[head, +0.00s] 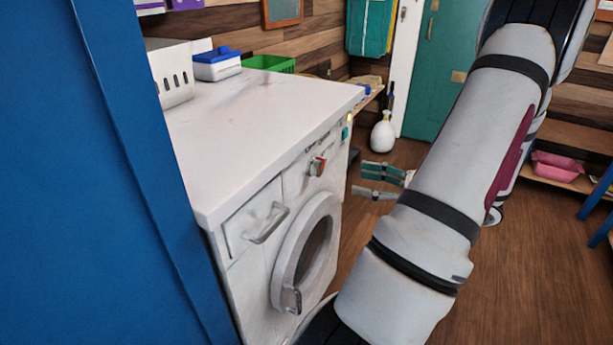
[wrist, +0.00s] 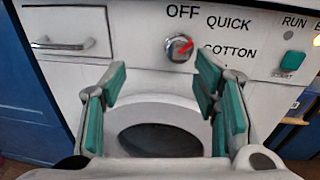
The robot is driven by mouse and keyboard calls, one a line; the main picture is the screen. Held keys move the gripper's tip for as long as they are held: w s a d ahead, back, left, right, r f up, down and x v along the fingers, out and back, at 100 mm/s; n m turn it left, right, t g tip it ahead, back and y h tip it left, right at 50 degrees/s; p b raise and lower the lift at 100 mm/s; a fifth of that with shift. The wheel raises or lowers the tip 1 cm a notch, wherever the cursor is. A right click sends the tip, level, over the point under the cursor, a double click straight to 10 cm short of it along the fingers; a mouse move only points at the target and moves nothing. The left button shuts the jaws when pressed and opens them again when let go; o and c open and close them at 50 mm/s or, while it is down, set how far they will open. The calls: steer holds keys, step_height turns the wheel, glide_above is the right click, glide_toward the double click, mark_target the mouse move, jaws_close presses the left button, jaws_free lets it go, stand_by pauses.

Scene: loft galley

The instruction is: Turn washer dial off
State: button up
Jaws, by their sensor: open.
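The washer (head: 255,262) is white with a round door. Its dial (wrist: 180,48) is a silver knob with a red pointer, tilted up and to the right, toward the QUICK side rather than straight up at OFF. The printed labels OFF, QUICK and COTTON stand above and right of it. In the head view the dial (head: 317,166) sits high on the washer front. My gripper (wrist: 162,82) is open and empty, its green-padded fingers apart on either side below the dial, not touching it. In the head view my gripper (head: 370,181) is right of the washer front, apart from it.
A drawer handle (wrist: 63,44) juts out left of the dial, and a green START button (wrist: 292,60) is to the right. The washer door (head: 306,252) protrudes below. A blue panel (head: 90,200) stands close on the left. Open floor lies right of my arm.

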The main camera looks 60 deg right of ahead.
mark_target(321, 168)
steer(key=w+b, duration=0.1)
steer(key=w, duration=0.3)
steer(key=w+f+m+h+b, duration=0.1)
steer(key=w, duration=0.3)
steer(key=w+d+t+h+b, duration=0.1)
steer(key=w, duration=0.3)
steer(key=shift+f+m, duration=0.4)
steer(key=c, duration=1.2)
